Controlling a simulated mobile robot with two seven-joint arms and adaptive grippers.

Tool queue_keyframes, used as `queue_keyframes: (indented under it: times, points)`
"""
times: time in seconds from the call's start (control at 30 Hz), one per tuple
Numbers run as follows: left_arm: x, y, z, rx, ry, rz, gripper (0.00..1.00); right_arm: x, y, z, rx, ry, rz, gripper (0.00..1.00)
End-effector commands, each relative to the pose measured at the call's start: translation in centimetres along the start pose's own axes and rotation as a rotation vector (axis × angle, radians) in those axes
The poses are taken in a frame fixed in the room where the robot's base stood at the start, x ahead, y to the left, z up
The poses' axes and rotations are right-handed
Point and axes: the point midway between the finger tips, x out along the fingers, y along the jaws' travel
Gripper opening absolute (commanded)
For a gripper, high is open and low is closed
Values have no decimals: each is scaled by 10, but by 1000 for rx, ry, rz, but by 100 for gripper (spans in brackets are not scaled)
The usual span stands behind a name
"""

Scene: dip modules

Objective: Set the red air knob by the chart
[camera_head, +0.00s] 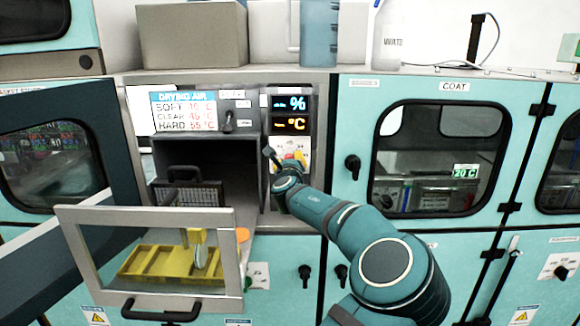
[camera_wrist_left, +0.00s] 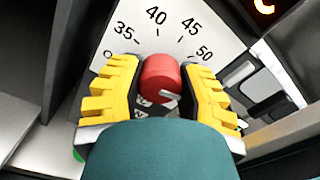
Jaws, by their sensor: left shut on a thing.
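The red air knob (camera_wrist_left: 160,80) sits on a white dial in the left wrist view, with 35, 40, 45 and 50 readable around its upper side. A short pale mark on the knob lies toward its lower right. My left gripper (camera_wrist_left: 162,76) has its yellow, ridged fingers shut on the knob from both sides. They hide part of the dial. In the head view my left gripper (camera_head: 288,160) is at the control panel and mostly covers the knob. The DRYING AIR chart (camera_head: 183,110) lists SOFT, CLEAR and HARD with temperatures in red; the digits are small. My right gripper is out of view.
A display (camera_head: 291,112) with % and °C lines is above the panel; its numbers are unreadable. An open dark chamber (camera_head: 205,160) is left of it. A framed clear front (camera_head: 150,215) shows a yellow rack (camera_head: 165,264). The COAT cabinet (camera_head: 455,86) stands at right.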

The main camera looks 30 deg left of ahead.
Motion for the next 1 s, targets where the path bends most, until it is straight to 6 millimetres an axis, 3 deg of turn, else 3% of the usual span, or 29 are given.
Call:
queue_keyframes:
  times: [0.6, 0.63, 0.7, 1.0]
  points:
    - [0, -2, 5, 41, -8, -3, 0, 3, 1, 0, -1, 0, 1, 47]
    - [0, -2, 6, 41, -8, -3, 45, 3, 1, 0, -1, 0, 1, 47]
    - [0, -1, 5, 40, -7, -3, 70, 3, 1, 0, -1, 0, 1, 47]
    - [0, -1, 2, 41, -3, -2, 70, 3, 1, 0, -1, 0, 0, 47]
